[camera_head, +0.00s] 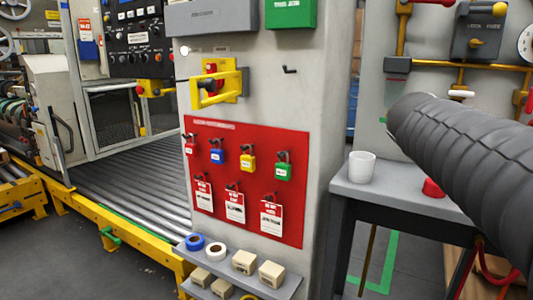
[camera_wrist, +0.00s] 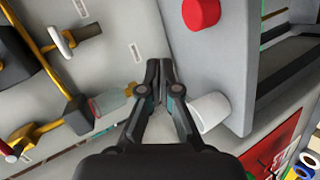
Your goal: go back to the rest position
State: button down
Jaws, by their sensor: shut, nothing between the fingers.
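My gripper (camera_wrist: 159,72) shows in the wrist view with its two dark fingers together and nothing between them. In that view a white cup (camera_wrist: 209,112) appears just right of the fingers, partly hidden by them; I cannot tell the gap. The red object (camera_wrist: 201,12) is near the top on a grey table surface. In the head view the white cup (camera_head: 362,167) stands upright on the grey side table (camera_head: 395,200), with the red object (camera_head: 433,188) to its right. My dark ribbed arm crosses the right side there, and the gripper is out of that view.
A grey pillar (camera_head: 335,100) carries a red lockout board (camera_head: 250,215) with several padlocks and tags. A low shelf (camera_head: 292,286) below holds tape rolls and beige boxes. A roller conveyor (camera_head: 125,190) lies left. A panel with yellow pipes (camera_head: 480,64) stands behind the arm.

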jog(key=s+a+f+m+g+y, duration=0.2)
jog(key=s+a+f+m+y, duration=0.2)
jog(key=s+a+f, duration=0.5)
jog(key=s+a+f+m+g+y, duration=0.2)
jog(key=s+a+f, duration=0.6)
jog(key=s+f, duration=0.5)
notch_tip(320, 180, down, 3)
jog(key=shift+s+a+r+m+y, duration=0.2)
jog(key=shift+a+m+y, duration=0.15)
jog(key=shift+m+y, duration=0.7)
